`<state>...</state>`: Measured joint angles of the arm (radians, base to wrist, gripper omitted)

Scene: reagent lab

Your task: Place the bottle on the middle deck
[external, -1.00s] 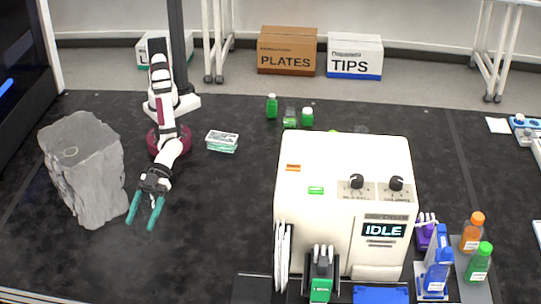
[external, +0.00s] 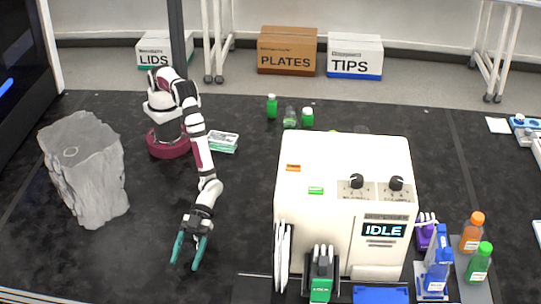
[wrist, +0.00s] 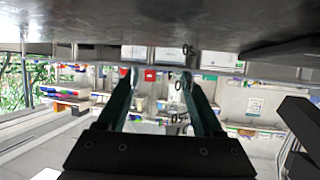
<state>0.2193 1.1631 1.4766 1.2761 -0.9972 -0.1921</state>
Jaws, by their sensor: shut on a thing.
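My gripper (external: 184,264) hangs low over the dark bench, left of the white machine, with its two teal fingers a little apart. In the wrist view, which is upside down, the fingers (wrist: 162,78) hold a see-through bottle (wrist: 176,100), known mainly by its dark printed numbers. The bottle is too clear to make out in the external view. The white machine (external: 335,225) shows IDLE. A green-faced clamp (external: 320,288) and a blue plate (external: 380,295) are at its front. I cannot tell which part is the middle deck.
A grey rock (external: 85,175) stands left of my arm. Green bottles (external: 272,107) stand behind the machine. An orange-capped bottle (external: 471,233) and a green-capped bottle (external: 479,264) stand at its right. Bare bench lies between my gripper and the machine.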

